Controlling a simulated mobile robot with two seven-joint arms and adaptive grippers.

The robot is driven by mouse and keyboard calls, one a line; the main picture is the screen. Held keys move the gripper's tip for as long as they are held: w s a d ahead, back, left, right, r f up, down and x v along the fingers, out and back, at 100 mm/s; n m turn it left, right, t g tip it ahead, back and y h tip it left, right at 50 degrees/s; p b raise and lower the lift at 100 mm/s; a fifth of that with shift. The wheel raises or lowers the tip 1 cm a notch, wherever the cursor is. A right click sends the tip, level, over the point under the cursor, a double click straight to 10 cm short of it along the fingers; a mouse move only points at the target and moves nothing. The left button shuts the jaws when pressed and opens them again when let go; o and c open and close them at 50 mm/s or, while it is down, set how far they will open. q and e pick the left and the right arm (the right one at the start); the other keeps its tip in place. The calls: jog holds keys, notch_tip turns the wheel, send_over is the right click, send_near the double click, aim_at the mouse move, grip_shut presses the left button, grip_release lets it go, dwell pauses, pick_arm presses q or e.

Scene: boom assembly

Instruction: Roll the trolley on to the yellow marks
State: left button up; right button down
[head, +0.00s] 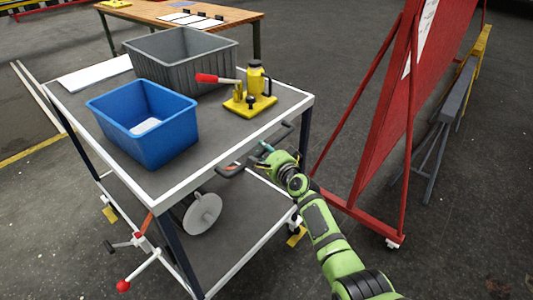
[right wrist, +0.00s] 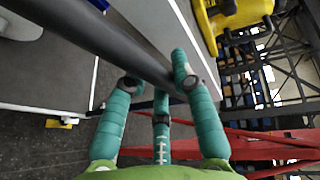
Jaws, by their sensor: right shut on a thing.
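The trolley (head: 175,182) stands in the middle of the head view, a dark two-shelf cart with white edges. Its black handle (head: 228,171) runs along the near right side. My right gripper (head: 266,152) is at this handle, its teal fingers shut around the bar (right wrist: 105,35) in the right wrist view. One yellow mark (head: 110,215) shows on the floor by the left wheel, and another yellow mark (head: 297,237) by the right wheel. A yellow mark (right wrist: 60,123) also shows in the right wrist view. My left gripper is out of view.
The trolley carries a blue bin (head: 165,135), a grey bin (head: 185,70) and a yellow tool base (head: 250,105). A red frame (head: 375,150) stands close on the right. A wooden table (head: 185,20) is behind. Open floor lies left and in front.

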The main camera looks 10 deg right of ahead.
dwell(0.3)
jog(key=c, duration=1)
grip_release()
jog(key=shift+s, duration=0.55)
jog(key=v, duration=1.1)
jog(key=shift+r, duration=0.2)
jog(key=shift+w+d, duration=0.15)
